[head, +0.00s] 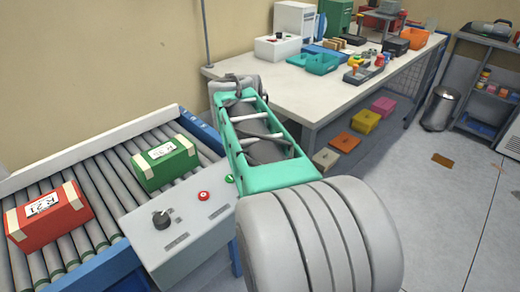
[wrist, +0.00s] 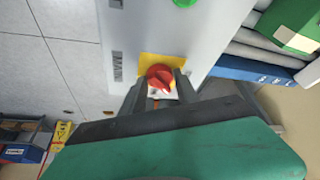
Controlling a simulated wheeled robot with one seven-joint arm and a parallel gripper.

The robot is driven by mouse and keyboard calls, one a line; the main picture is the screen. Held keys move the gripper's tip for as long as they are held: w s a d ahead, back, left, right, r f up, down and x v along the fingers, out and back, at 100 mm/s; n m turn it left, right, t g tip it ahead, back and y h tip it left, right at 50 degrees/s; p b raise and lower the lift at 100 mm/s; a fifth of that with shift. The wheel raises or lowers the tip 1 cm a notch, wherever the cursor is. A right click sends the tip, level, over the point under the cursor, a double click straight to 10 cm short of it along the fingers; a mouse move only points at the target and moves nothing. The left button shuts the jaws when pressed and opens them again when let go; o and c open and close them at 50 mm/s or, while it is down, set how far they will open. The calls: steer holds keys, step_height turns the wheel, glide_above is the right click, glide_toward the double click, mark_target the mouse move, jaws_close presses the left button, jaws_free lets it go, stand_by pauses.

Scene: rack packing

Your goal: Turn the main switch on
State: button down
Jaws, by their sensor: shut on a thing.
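The main switch (wrist: 160,76) is a red rotary knob on a yellow plate, on the face of a light grey control box (wrist: 205,40). My gripper (wrist: 163,92) has its two dark fingers on either side of the red knob and is shut on it. Which way the knob is turned is hard to tell. A black selector knob (head: 161,219), a red button (head: 203,195) and a green button (head: 229,178) show there.
A red box (head: 42,220) and a green box (head: 164,162) lie on the roller conveyor (head: 95,185). A long white workbench (head: 300,98) with bins and tools runs along the wall. Several coloured bins sit under it. The floor to the right is mostly clear.

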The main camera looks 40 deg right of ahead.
steer(key=m+g+p, duration=0.1)
steer(key=m, duration=0.1)
steer(key=m+p, duration=0.1)
steer(key=m, duration=0.1)
steer(key=shift+w+a+r+m+g+h, duration=0.1)
steer(key=shift+w+r+m+g+h, duration=0.1)
steer(key=shift+m+g+h, duration=0.15)
steer(key=m+g+p, duration=0.1)
steer(key=m, duration=0.1)
steer(key=m+g+p, duration=0.1)
steer(key=m, duration=0.1)
steer(key=shift+w+f+m+p, duration=0.15)
steer(key=shift+f+m+p, duration=0.05)
steer(key=shift+m+p, duration=0.15)
steer(key=c, duration=0.9)
jaws_free()
steer(key=shift+r, duration=0.1)
steer(key=p+v, duration=0.3)
steer(key=v, duration=0.4)
steer(key=shift+w+r, duration=0.1)
steer(key=shift+r, duration=0.25)
